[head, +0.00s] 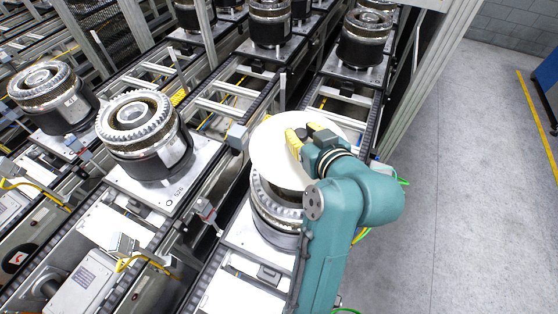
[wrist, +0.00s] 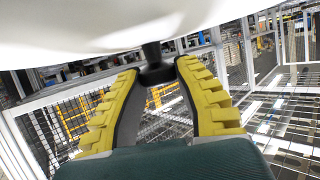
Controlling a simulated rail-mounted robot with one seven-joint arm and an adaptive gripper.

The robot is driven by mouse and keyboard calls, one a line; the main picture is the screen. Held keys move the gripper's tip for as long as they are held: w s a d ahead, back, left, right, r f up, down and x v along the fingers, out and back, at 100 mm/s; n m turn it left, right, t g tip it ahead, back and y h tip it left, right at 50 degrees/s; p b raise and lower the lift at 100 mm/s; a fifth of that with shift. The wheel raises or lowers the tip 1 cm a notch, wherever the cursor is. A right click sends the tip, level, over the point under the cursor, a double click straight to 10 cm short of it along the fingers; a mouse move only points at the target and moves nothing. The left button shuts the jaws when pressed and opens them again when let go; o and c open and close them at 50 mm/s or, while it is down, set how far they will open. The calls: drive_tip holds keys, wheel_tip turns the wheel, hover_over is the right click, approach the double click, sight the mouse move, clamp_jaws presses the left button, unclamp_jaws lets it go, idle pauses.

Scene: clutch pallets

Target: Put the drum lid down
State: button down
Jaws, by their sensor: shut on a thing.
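The drum lid (head: 275,155) is a white round disc in the head view. It is held above a clutch drum (head: 272,212) that stands on a pallet and is partly covered by the lid and my arm. My gripper (head: 300,138) has yellow fingers and is shut on the lid's dark knob. In the wrist view my gripper (wrist: 157,75) closes on the dark knob (wrist: 153,58), and the white underside or face of the lid (wrist: 110,25) fills the top. Whether the lid touches the drum cannot be told.
Another clutch drum (head: 140,128) stands on a pallet (head: 190,180) to the left, with one more drum (head: 52,98) beyond it. Several drums stand on conveyors at the back. Metal posts (head: 400,110) rise right of the conveyor. The grey floor (head: 470,180) at right is clear.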

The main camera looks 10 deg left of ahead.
drive_tip(key=f, duration=0.3)
drive_tip(key=f+p, duration=0.1)
drive_tip(key=f, duration=0.6)
drive_tip(key=shift+s+d, duration=0.1)
drive_tip(key=shift+d, duration=0.15)
drive_tip(key=c, duration=0.9)
unclamp_jaws()
drive_tip(key=shift+p, duration=0.3)
drive_tip(key=shift+o, duration=0.2)
drive_tip(key=shift+r, duration=0.1)
drive_tip(key=b+v, duration=0.2)
drive_tip(key=v, duration=0.9)
drive_tip(key=shift+s+d+r, duration=0.15)
drive_tip(key=shift+s+d, duration=0.05)
drive_tip(key=shift+s, duration=0.1)
drive_tip(key=s+r+m+t+h+p, duration=0.2)
drive_tip(key=r+t, duration=0.1)
drive_tip(key=r, duration=0.8)
drive_tip(key=s+d+r+m+t+h+p, duration=0.1)
drive_tip(key=s+r+m+t+h+p, duration=0.1)
drive_tip(key=r, duration=0.9)
drive_tip(key=s+r+m+t+h+p, duration=0.2)
drive_tip(key=r+t, duration=0.3)
drive_tip(key=r, duration=0.6)
drive_tip(key=shift+s+d+h, duration=0.15)
drive_tip(key=shift+s+h, duration=0.25)
drive_tip(key=shift+s, duration=0.3)
